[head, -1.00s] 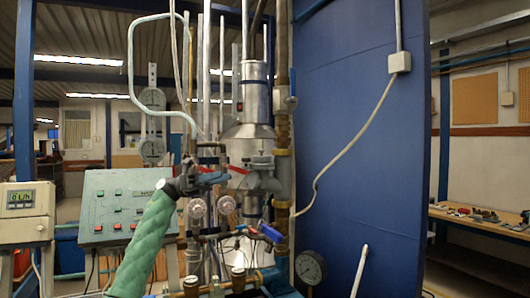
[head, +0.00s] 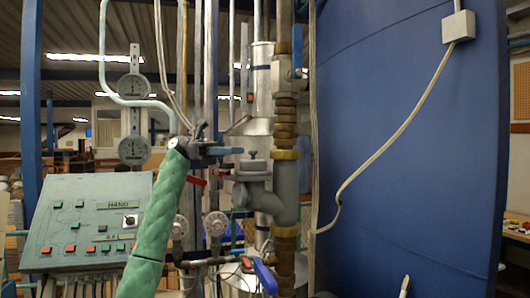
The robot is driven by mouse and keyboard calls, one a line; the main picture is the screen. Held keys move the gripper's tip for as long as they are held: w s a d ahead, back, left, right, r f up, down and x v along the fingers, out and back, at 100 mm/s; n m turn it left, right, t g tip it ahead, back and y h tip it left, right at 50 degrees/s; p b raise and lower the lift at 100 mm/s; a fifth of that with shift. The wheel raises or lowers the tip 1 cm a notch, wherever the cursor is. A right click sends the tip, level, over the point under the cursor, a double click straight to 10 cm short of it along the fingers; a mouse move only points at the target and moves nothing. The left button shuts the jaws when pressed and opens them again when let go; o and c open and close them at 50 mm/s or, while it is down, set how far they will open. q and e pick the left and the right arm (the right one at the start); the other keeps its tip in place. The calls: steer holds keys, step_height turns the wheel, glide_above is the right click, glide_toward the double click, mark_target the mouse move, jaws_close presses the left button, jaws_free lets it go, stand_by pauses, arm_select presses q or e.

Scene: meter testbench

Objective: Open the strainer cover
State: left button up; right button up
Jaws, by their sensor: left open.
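The strainer looks like the grey body (head: 257,190) on the vertical pipework right of centre in the head view. The likely strainer cover (head: 252,161) is a grey round cap with a small knob, seated on top of the body. My left arm, in a green sleeve, comes up from the bottom left. My left gripper (head: 203,152) is open and empty, left of the cap and apart from it in the picture. Its fingers are small and overlap the pipes behind.
A brass-fitted pipe (head: 285,120) rises just right of the strainer. A blue-handled valve (head: 265,276) and handwheels sit below. A control panel (head: 88,222) stands at left, two dial gauges (head: 133,150) behind. A large blue wall (head: 410,150) fills the right.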

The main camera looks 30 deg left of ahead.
mark_target(253, 151)
arm_select(q)
steer(key=d, duration=0.6)
steer(key=shift+w+d, duration=0.1)
steer(key=shift+w, duration=0.15)
steer(key=shift+d, duration=0.35)
steer(key=shift+d+r+p, duration=0.1)
steer(key=shift+d+p, duration=0.2)
steer(key=shift+d, duration=0.1)
arm_select(e)
steer(key=shift+s+f, duration=0.25)
steer(key=shift+f, duration=0.45)
steer(key=shift+s+f, duration=0.2)
steer(key=shift+f, duration=0.45)
arm_select(q)
jaws_close()
arm_select(e)
steer(key=shift+r, duration=0.15)
